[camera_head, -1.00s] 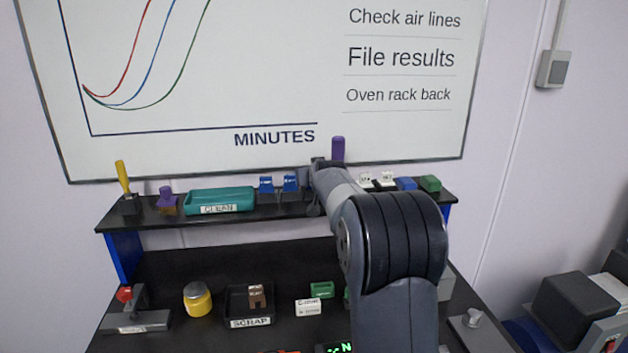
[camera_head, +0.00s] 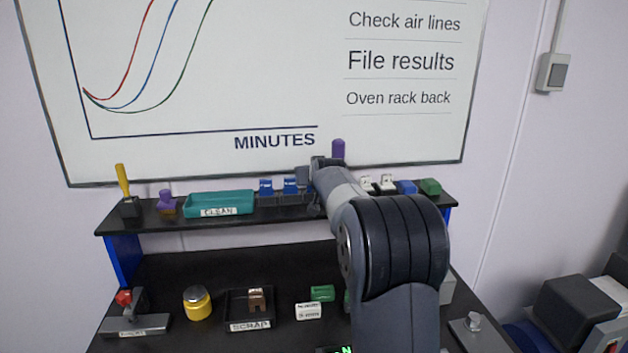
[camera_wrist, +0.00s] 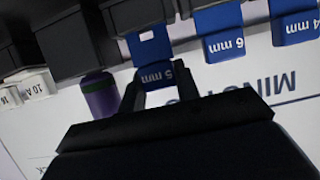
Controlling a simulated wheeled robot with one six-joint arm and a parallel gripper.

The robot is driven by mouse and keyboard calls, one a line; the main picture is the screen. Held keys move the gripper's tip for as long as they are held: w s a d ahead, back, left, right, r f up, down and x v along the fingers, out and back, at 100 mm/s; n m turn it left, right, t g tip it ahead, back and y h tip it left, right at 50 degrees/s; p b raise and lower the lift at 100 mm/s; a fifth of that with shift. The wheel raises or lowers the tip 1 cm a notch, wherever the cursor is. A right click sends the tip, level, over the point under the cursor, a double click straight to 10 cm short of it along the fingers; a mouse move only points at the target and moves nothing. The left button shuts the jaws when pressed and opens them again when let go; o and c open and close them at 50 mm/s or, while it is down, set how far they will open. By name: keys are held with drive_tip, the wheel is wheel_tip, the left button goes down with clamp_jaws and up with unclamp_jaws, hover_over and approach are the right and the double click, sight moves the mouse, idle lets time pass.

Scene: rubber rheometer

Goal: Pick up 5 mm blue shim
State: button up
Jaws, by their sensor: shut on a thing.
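The 5 mm blue shim (camera_wrist: 155,75) is between the two fingers of my gripper (camera_wrist: 159,88) in the wrist view, its label facing the camera upside down. The fingers are shut on its sides. Its far end meets a dark holder (camera_wrist: 138,14); I cannot tell whether it is still seated there. In the head view my gripper (camera_head: 312,178) is at the shelf, partly hidden by my arm, and the held shim cannot be made out.
The 6 mm shim (camera_wrist: 222,45) and 4 mm shim (camera_wrist: 297,28) stand close beside it in the row. A purple object (camera_wrist: 100,96) and white tags (camera_wrist: 38,86) are on the other side. The teal CLEAN tray (camera_head: 219,202) is left along the shelf (camera_head: 330,207).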

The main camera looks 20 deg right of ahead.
wheel_tip(320, 180, up, 17)
idle(0.4)
